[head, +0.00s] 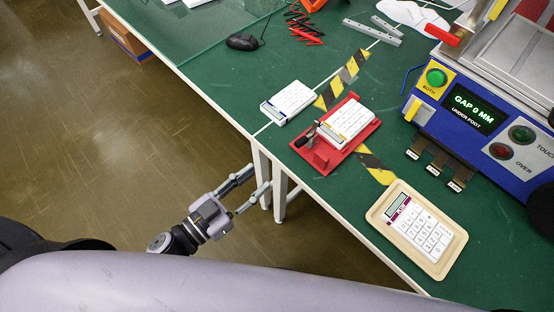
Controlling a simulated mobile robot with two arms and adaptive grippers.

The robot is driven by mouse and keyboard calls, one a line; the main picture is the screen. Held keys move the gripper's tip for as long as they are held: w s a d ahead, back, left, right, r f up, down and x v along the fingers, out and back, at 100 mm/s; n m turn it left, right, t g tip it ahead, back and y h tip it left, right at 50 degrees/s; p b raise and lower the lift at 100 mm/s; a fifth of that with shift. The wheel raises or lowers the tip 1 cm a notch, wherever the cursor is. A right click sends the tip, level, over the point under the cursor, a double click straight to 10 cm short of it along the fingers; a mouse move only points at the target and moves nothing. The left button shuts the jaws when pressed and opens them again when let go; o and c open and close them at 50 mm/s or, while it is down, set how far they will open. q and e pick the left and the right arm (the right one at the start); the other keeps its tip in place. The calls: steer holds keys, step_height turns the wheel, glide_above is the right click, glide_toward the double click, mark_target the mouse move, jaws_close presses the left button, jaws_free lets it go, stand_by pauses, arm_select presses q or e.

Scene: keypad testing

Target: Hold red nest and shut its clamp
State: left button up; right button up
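The red nest (321,157) lies on the green table near its left edge, with a white keypad (348,122) seated in it. Its clamp (308,135), with a dark handle, is at the nest's left end; I cannot tell whether it is open or shut. My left gripper (260,178) is off the table's left edge, over the floor, left of and below the nest in the picture. Its two fingers are spread with nothing between them, and it touches neither nest nor clamp. My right gripper is not in view.
Another white keypad (289,102) lies left of the nest. A beige tray (375,212) holding a calculator-like device is at the front right. A blue tester (483,132) reading "GAP 0 MM" stands at right. Striped tape (343,81) and a black mouse (242,42) lie farther back.

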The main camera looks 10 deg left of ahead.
mark_target(306, 138)
arm_select(q)
steer(key=p+x, duration=0.2)
steer(key=x, duration=1.5)
steer(key=shift+w+d, duration=0.1)
steer(key=shift+w, duration=0.1)
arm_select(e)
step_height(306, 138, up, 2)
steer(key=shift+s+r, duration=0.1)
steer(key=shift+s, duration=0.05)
arm_select(q)
steer(key=shift+c, duration=0.4)
jaws_close()
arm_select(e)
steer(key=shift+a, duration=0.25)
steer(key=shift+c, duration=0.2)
